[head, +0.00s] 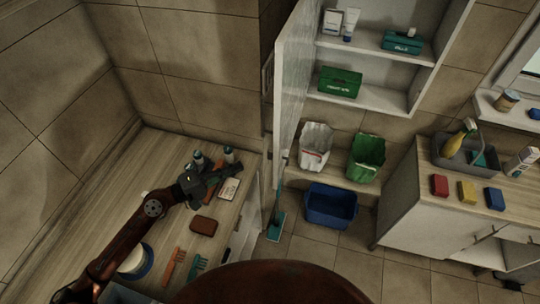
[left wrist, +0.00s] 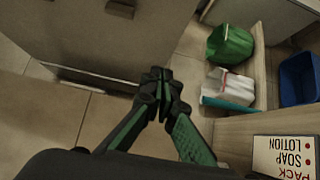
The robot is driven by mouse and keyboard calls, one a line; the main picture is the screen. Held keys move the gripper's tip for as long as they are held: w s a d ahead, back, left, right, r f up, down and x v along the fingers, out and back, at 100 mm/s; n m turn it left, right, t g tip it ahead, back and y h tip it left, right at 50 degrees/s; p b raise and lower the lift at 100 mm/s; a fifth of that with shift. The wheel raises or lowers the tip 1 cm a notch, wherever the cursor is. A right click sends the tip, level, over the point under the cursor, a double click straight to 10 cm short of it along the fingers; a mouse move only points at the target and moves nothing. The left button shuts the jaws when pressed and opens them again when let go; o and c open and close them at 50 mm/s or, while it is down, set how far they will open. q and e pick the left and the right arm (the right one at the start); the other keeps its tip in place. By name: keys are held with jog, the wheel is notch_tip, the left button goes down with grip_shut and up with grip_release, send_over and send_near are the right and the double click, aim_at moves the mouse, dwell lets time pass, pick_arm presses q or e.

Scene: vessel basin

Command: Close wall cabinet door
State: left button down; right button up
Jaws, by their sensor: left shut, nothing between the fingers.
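The wall cabinet door (head: 294,80) stands open in the head view, swung out at the left side of the open cabinet (head: 400,75), and shows nearly edge-on. A dark handle (head: 268,85) is on its left face. My left gripper (head: 238,168) is shut and empty, below and to the left of the door, over the wooden counter. In the left wrist view its closed fingers (left wrist: 160,78) are in front of a large grey panel (left wrist: 85,45) with a dark fitting at the top. I cannot tell whether they touch it. My right gripper is not in view.
Bottles (head: 228,155), a brush (head: 174,266) and other small items lie on the left counter (head: 170,160). A white bag (head: 316,145) and a green bag (head: 366,157) stand below the cabinet. A blue bin (head: 331,206) is on the floor. The cabinet shelves hold boxes and a tube.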

pick_arm(q)
jog(key=w+d+p, duration=0.2)
jog(key=d+p, duration=0.4)
jog(key=d, duration=0.5)
jog(key=shift+w+d, duration=0.3)
